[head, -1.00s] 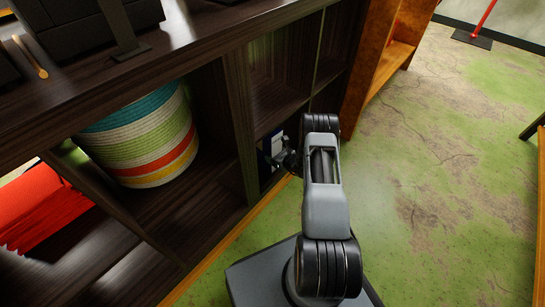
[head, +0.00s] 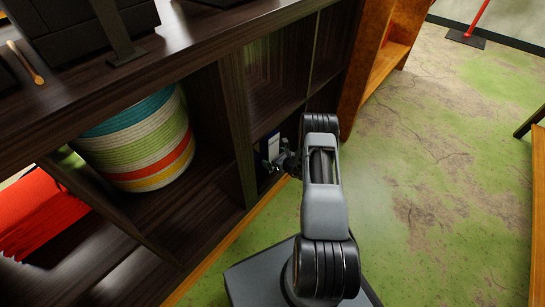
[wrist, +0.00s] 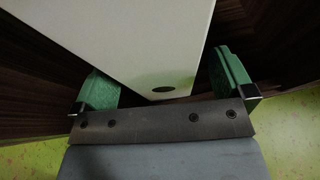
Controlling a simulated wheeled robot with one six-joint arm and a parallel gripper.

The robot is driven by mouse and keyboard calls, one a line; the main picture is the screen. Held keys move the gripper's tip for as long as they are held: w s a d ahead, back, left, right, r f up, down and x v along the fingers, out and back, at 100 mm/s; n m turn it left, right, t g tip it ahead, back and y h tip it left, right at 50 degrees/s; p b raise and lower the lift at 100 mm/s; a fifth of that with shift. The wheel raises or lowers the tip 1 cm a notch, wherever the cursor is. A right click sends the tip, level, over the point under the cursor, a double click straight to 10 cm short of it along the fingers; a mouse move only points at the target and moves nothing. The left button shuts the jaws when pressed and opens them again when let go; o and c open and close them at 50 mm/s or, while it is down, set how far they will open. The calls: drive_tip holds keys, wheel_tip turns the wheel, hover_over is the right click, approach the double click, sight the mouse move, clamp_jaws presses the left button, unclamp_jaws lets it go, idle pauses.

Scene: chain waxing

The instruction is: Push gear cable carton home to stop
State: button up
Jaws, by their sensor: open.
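The gear cable carton, blue and white, sits low in a dark shelf compartment; a small part of it (head: 269,143) shows in the head view beside my gripper (head: 276,161). In the wrist view the carton (wrist: 130,38) is a large pale box with a dark oval mark near its close edge. My gripper (wrist: 163,68) is open there, with one green finger on each side of the carton's near end. I cannot tell whether the fingers or the palm touch it. The carton's far end and any stop are hidden.
The dark wooden shelf unit (head: 236,115) has uprights close to my gripper. A striped basket (head: 143,140) and a red folded item (head: 45,215) lie in compartments to the left. An orange-brown wooden unit (head: 368,70) stands behind. The green floor (head: 440,200) to the right is clear.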

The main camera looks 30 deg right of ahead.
drive_tip(key=p+v, duration=0.3)
drive_tip(key=v, duration=0.9)
drive_tip(key=shift+s+p, duration=0.25)
drive_tip(key=shift+p, duration=0.1)
drive_tip(key=shift+d+r, duration=0.1)
